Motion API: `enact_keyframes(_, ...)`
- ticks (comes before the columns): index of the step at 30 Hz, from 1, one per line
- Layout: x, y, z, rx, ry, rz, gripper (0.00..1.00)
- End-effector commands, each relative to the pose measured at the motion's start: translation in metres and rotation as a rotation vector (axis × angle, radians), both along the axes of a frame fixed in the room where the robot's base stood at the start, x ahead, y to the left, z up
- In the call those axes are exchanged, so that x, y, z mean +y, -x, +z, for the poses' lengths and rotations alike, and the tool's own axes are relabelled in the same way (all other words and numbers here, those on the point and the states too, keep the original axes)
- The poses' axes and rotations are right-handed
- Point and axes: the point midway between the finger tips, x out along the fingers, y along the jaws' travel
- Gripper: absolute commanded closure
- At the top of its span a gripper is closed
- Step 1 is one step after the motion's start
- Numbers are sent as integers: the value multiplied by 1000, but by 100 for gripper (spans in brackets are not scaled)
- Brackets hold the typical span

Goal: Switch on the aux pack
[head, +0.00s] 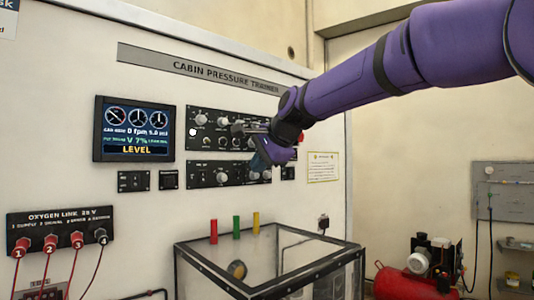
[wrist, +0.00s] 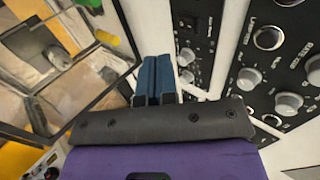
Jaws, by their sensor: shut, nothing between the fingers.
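My purple arm reaches in from the upper right to the wall of the cabin pressure trainer. My gripper (head: 262,160) is shut and empty, in front of the right part of the black control panels. Its blue fingers also show in the wrist view (wrist: 155,65), pressed together beside a narrow panel. The upper panel (head: 213,113) and lower panel (head: 200,182) carry knobs and small switches, partly hidden by my gripper. In the wrist view, a black panel with grey knobs (wrist: 250,78) lies to the right. The labels are too small to tell which control is the aux pack switch.
A screen (head: 137,130) reading LEVEL is left of the panels. A framed clear box (head: 205,262) stands below my gripper, with red, green and yellow cylinders (head: 236,227) behind its top. Oxygen link plugs (head: 50,243) are lower left. A red compressor (head: 410,284) stands right.

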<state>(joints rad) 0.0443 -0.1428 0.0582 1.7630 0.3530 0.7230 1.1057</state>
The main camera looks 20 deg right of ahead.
Motion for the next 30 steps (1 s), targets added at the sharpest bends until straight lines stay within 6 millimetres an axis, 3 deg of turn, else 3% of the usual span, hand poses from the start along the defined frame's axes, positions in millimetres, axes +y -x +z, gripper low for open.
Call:
enact_keyframes(5,8,-24,-22,3,0,0,100)
enact_keyframes(12,17,-51,-16,0,1,1,100)
enact_keyframes(30,20,-63,-13,0,0,0,100)
